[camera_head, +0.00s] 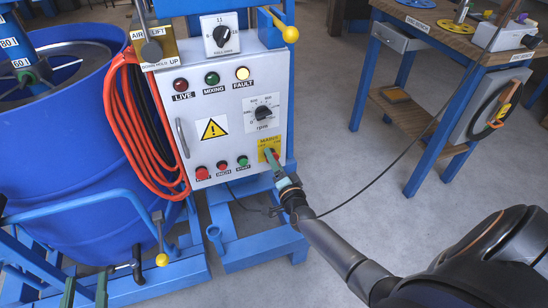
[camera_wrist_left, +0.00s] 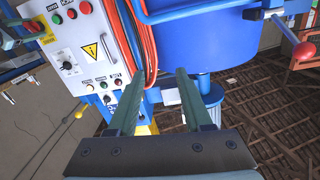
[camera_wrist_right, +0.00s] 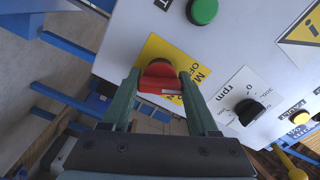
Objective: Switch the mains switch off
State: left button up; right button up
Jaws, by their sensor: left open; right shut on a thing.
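The mains switch has a red handle (camera_wrist_right: 160,80) on a yellow plate (camera_wrist_right: 180,52), low on the right of the control box's front. The plate also shows in the head view (camera_head: 264,144), where my gripper hides most of the handle. My right gripper (camera_head: 271,157) is shut on the red handle. In the right wrist view its two green fingers (camera_wrist_right: 159,86) touch the handle's two sides, and a white mark shows on the handle. My left gripper (camera_head: 85,290) is open and empty, low at the left, in front of the blue drum; it also shows in the left wrist view (camera_wrist_left: 154,76).
The grey control box (camera_head: 217,148) carries lamps, an rpm knob (camera_head: 264,113) and push buttons (camera_head: 222,166). The FAULT lamp (camera_head: 242,73) looks bright yellow. An orange cable coil (camera_head: 133,130) hangs left of it, beside the blue drum (camera_head: 70,150).

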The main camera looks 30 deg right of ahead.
jog(key=n+p, duration=0.1)
jog(key=n, duration=0.2)
pick_arm(q)
notch_tip(320, 180, down, 9)
jog(key=s+n+g+y, duration=0.1)
jog(key=s+g, duration=0.1)
jog(key=g, duration=0.2)
jog(key=shift+s, duration=0.2)
pick_arm(e)
jog(key=shift+n, duration=0.4)
pick_arm(q)
jog(key=shift+a, duration=0.1)
pick_arm(e)
jog(key=o, duration=1.4)
